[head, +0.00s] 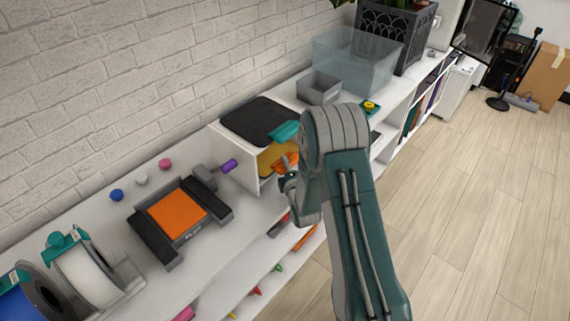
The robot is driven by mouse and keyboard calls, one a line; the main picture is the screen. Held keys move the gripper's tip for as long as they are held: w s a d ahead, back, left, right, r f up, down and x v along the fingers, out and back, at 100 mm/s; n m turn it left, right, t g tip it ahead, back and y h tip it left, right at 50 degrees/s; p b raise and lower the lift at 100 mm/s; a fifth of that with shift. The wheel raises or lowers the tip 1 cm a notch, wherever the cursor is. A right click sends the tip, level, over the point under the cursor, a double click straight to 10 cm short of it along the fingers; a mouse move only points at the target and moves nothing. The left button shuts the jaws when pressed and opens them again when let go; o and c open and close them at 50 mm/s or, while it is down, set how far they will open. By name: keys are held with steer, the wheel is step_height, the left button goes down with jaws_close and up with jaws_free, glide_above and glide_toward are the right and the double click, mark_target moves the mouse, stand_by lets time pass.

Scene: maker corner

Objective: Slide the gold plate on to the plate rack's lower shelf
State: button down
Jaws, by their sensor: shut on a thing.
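The plate rack (238,158) is a white open-sided box on the white counter, left of my arm. The gold plate (266,160) shows in the rack's opening, below its top. My gripper (288,167) is at the opening, shut on the gold plate's near edge. An orange part shows at the grip; I cannot tell if it belongs to the plate or to my gripper. My arm hides the right side of the rack and part of the plate. I cannot tell whether the plate rests on the lower shelf.
A dark plate (255,119) lies on top of the rack, with a teal piece (285,131) at its right. A machine with an orange bed (178,214) stands to the left. A grey bin (318,88) and a clear tub (350,62) stand behind.

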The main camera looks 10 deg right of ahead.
steer(key=shift+c, duration=2.2)
jaws_free()
steer(key=o, duration=0.4)
steer(key=shift+o, duration=0.2)
steer(key=shift+f, duration=0.6)
steer(key=shift+s+d, duration=0.75)
steer(key=shift+s, duration=0.25)
steer(key=shift+s+d, duration=0.75)
steer(key=shift+s, duration=0.3)
steer(key=shift+s+d, duration=0.75)
steer(key=shift+s, duration=0.25)
steer(key=shift+r, duration=0.1)
